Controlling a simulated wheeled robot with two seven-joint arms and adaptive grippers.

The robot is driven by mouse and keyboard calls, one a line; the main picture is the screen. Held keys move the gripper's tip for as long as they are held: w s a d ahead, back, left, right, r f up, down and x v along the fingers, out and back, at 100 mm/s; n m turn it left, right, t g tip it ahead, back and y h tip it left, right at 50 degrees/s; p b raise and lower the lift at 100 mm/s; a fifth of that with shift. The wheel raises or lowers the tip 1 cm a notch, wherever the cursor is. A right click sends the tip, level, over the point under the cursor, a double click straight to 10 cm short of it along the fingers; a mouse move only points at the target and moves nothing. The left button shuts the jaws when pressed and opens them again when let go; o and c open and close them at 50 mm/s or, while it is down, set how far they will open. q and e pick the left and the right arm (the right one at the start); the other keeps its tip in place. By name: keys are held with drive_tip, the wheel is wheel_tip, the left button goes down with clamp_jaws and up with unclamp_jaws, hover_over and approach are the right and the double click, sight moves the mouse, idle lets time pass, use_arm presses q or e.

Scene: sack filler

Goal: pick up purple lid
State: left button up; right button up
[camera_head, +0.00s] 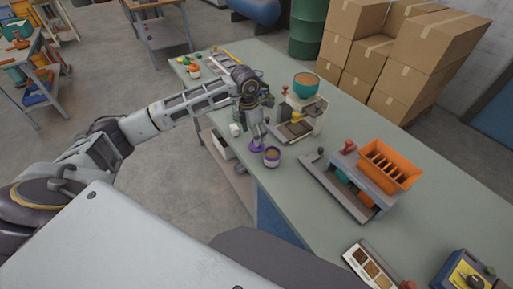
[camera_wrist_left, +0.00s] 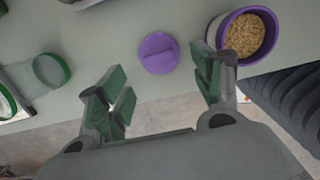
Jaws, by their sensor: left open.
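The purple lid (camera_wrist_left: 159,53) is a flat disc with a raised ridge and lies on the table, ahead of my left fingertips. In the head view the purple lid (camera_head: 256,147) shows just below my left gripper (camera_head: 256,128). My left gripper (camera_wrist_left: 160,95) is open and empty, with green-padded fingers on both sides of the lid's line and apart from it. A white jar with a purple rim (camera_wrist_left: 244,37), filled with grain, stands right of the lid; it also shows in the head view (camera_head: 272,157). My right gripper is not in view.
On the table (camera_head: 300,200) stand a filler with a teal bowl (camera_head: 306,86) and an orange hopper (camera_head: 390,165). The table's near edge is close to the lid.

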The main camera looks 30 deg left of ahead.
sight(260, 147)
use_arm(q)
drive_tip(key=shift+f, duration=0.2)
drive_tip(key=shift+w+d+f+b, duration=0.15)
drive_tip(key=shift+f+b, duration=0.2)
drive_tip(key=shift+f, duration=0.25)
drive_tip(key=shift+w+d+f+b, duration=0.15)
drive_tip(key=shift+f+b, duration=0.15)
drive_tip(key=shift+f, duration=0.3)
drive_tip(key=shift+a+f, duration=0.1)
drive_tip(key=shift+f, duration=0.3)
drive_tip(key=shift+w+f+b, duration=0.15)
drive_tip(key=shift+f+b, duration=0.45)
drive_tip(key=shift+f, duration=0.35)
drive_tip(key=c, duration=0.9)
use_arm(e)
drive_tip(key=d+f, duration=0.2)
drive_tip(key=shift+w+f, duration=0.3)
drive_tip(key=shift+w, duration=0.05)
